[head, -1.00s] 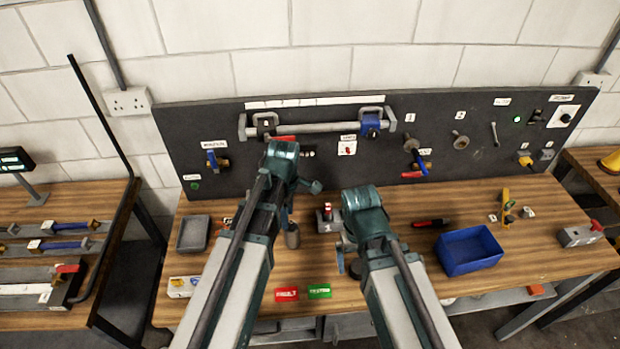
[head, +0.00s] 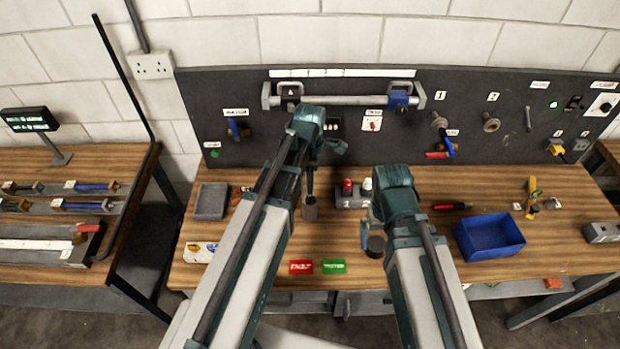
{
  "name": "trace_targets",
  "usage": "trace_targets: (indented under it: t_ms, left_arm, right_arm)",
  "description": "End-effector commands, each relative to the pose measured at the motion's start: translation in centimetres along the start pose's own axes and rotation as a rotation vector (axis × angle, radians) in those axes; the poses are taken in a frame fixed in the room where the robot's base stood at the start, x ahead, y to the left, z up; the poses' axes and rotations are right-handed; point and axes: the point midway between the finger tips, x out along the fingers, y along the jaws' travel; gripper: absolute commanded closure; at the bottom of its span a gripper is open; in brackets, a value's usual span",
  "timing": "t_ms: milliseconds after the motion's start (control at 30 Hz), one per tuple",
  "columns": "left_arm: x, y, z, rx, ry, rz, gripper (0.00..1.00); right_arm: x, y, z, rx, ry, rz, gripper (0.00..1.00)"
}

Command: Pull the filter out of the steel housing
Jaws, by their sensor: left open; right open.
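A dark round-topped piece (head: 375,246) is beside my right gripper (head: 367,238). I cannot tell which of these is the steel housing and which the filter, or whether one is inside the other. Both grippers are open.
A grey tray (head: 211,201) lies left and a blue bin (head: 489,237) right. A block with red and white caps (head: 352,197) stands between the arms. A dark tool panel (head: 350,125) stands behind.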

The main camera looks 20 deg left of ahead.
Motion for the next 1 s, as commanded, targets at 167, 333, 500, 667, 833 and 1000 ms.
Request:
trace_targets:
  t_ms: [167,333,500,667,833,1000]
  left_arm:
    - [2.7,0.0,0.0,0.001,0.0,0.0,0.45]
    - [4.7,0.0,0.0,0.001,0.0,0.0,0.45]
    - [6.3,0.0,0.0,0.001,0.0,0.0,0.45]
    - [6.9,0.0,0.0,0.001,0.0,0.0,0.45]
    - [6.9,0.0,0.0,0.001,0.0,0.0,0.45]
    - [6.8,0.0,0.0,0.001,0.0,0.0,0.45]
  right_arm:
    - [2.7,-0.2,-0.2,-0.005,0.0,0.001,0.0]
    - [4.6,-0.4,-0.3,-0.009,0.0,0.002,0.0]
    - [6.3,-0.6,-0.4,-0.013,0.0,0.002,0.0]
    - [6.9,-0.6,-0.4,-0.013,0.0,0.003,0.0]
    - [6.8,-0.6,-0.4,-0.013,0.0,0.003,0.0]
    - [6.8,-0.6,-0.4,-0.013,0.0,0.003,0.0]
